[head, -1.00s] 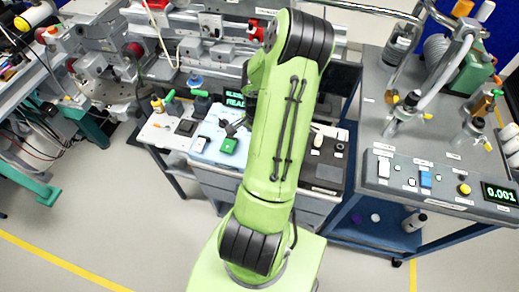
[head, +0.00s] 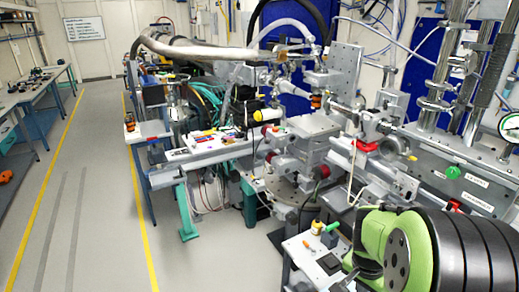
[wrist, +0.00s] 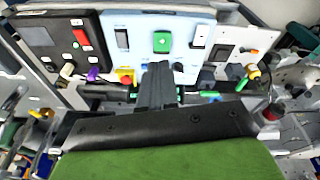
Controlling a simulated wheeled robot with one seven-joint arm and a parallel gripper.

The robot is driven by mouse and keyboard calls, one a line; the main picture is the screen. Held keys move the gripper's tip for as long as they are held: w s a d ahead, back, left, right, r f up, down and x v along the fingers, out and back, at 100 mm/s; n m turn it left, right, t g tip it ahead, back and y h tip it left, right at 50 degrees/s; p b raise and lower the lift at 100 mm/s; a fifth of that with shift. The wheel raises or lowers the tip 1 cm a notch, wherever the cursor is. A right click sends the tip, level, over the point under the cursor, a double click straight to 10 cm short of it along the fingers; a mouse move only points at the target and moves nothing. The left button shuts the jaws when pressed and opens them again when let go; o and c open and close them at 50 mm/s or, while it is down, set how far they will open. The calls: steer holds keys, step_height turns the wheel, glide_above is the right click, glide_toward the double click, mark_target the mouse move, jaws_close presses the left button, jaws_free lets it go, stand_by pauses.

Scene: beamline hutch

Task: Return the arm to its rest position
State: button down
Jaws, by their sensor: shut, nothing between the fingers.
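My gripper (wrist: 158,72) shows in the wrist view as dark fingers closed together, with nothing held. It points over a cart top that carries a pale blue panel (wrist: 143,24) with a green block (wrist: 162,41). The contact or gap between the fingers and the cart cannot be told. In the head view, my green and black arm (head: 395,250) fills the lower right corner, near the beamline equipment. My gripper is not clearly seen there.
A white cart top (head: 305,262) with small items stands left of my arm. Motor stages (head: 305,150) and a vacuum frame (head: 465,165) crowd the centre and right. Open floor (head: 100,190) with yellow lines (head: 140,205) lies at left. A bench (head: 40,95) is at far left.

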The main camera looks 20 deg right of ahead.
steer(key=s+a+r+n+t, duration=0.1)
steer(key=s+a+r+n, duration=0.1)
steer(key=a+r+n, duration=0.2)
steer(key=s+a+r+n+t+y, duration=0.1)
steer(key=a+r+n, duration=0.3)
steer(key=a, duration=0.6)
steer(key=s+a+r+n+t+y, duration=0.1)
steer(key=s+a+r+n+t, duration=0.2)
steer(key=a, duration=0.4)
steer(key=r+n, duration=0.1)
steer(key=n, duration=0.1)
steer(key=shift+s+a+n, duration=0.15)
steer(key=shift+s+n, duration=0.15)
steer(key=shift+s, duration=0.1)
steer(key=shift+r, duration=0.15)
steer(key=shift+w, duration=0.1)
